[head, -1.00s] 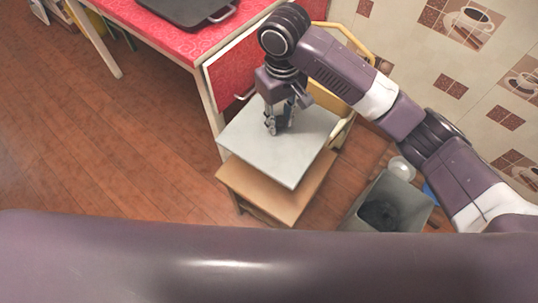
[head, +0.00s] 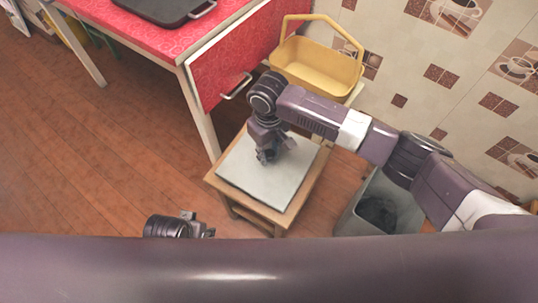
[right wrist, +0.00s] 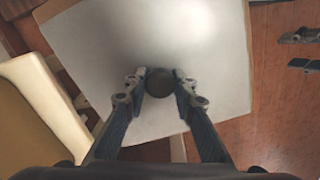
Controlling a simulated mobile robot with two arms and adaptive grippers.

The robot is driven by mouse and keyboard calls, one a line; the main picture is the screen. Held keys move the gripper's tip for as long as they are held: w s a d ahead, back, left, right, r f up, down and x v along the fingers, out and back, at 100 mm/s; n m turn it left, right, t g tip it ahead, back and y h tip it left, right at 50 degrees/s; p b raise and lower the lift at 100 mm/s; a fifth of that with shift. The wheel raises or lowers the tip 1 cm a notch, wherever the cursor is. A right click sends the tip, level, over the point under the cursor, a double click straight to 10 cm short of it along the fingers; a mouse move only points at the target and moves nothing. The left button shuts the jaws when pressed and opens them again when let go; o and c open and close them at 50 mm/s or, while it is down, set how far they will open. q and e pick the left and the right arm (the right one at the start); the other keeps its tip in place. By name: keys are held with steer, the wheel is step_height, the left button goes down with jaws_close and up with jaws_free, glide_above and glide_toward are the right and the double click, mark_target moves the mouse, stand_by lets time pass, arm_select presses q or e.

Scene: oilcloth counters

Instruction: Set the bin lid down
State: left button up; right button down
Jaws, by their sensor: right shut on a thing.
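The bin lid is a flat pale grey square (head: 263,186) with a dark round knob (right wrist: 159,82) in its middle. It lies level over the wooden stool (head: 226,191), and the stool's top shows around its edges. The lid looks down on the stool top or very close above it; I cannot tell if it touches fully. My right gripper (head: 266,157) points down and is shut on the knob, with a finger on either side in the right wrist view. My left gripper (head: 199,224) is empty, its fingers apart, low in the head view; its fingers also show in the right wrist view (right wrist: 303,50).
The open grey bin (head: 350,221) with a dark liner stands on the floor right of the stool. A yellow basket (head: 316,73) stands behind. A red-topped table (head: 160,38) with a dark tray (head: 163,8) is at upper left. The floor at left is clear.

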mark_target(269, 153)
steer(key=shift+f, duration=0.45)
arm_select(q)
steer(key=shift+r, duration=0.45)
arm_select(e)
steer(key=c, duration=1.6)
jaws_free()
steer(key=shift+f, duration=0.1)
arm_select(q)
steer(key=shift+f, duration=0.15)
arm_select(e)
steer(key=shift+r, duration=0.65)
arm_select(q)
steer(key=s+f+p, duration=0.3)
steer(key=f, duration=0.7)
steer(key=shift+a+f+g, duration=0.15)
steer(key=shift+f+g, duration=0.1)
steer(key=shift+g, duration=0.05)
arm_select(e)
step_height(269, 153, up, 11)
